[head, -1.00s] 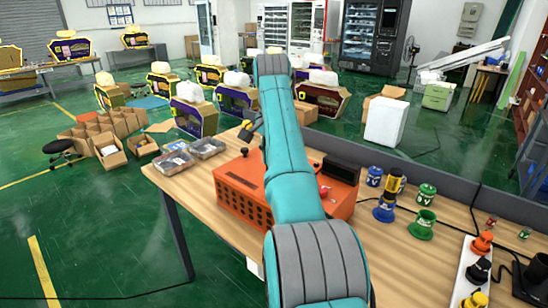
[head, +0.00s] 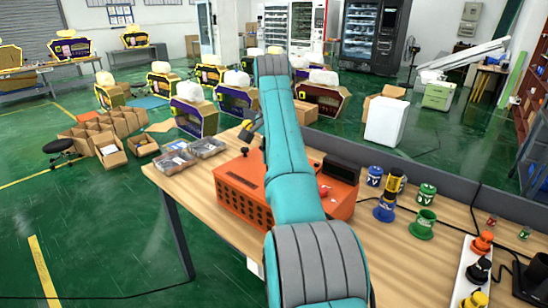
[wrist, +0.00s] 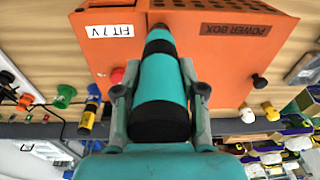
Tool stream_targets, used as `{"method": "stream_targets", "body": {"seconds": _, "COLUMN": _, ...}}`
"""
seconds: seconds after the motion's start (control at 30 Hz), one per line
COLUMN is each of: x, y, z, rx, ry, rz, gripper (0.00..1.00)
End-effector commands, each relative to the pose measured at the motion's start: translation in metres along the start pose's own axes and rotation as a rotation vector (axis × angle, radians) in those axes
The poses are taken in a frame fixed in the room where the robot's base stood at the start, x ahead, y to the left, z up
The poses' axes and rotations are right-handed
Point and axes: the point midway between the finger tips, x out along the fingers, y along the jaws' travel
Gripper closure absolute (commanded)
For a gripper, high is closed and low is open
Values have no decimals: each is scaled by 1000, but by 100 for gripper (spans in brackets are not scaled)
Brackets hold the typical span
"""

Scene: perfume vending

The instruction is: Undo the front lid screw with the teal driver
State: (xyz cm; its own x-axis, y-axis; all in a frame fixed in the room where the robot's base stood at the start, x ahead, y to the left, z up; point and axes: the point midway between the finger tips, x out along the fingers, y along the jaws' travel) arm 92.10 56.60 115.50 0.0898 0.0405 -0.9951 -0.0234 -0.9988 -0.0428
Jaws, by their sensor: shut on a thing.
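The orange power box (head: 240,189) stands on the wooden table, partly behind my arm in the head view. In the wrist view its lid (wrist: 225,58) fills the middle, with a "FIT 1 V" label and "POWER BOX" lettering. My gripper (wrist: 158,92) is shut around the teal driver (wrist: 158,78), which has black bands. The driver's narrow tip points at the lid near the box's slotted edge. The front lid screw is not clearly visible; the driver tip covers that spot, so I cannot tell whether they touch.
A white strip (head: 472,270) holds several coloured pieces. Clear trays (head: 207,147) lie at the table's far left.

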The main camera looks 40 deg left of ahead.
Motion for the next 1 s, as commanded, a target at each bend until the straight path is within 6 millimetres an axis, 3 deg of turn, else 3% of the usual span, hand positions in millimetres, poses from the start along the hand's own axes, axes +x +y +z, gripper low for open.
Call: {"method": "stream_targets", "body": {"seconds": 1.0, "x": 9, "y": 0, "z": 0, "rx": 0, "ry": 2, "rz": -2, "gripper": 100}}
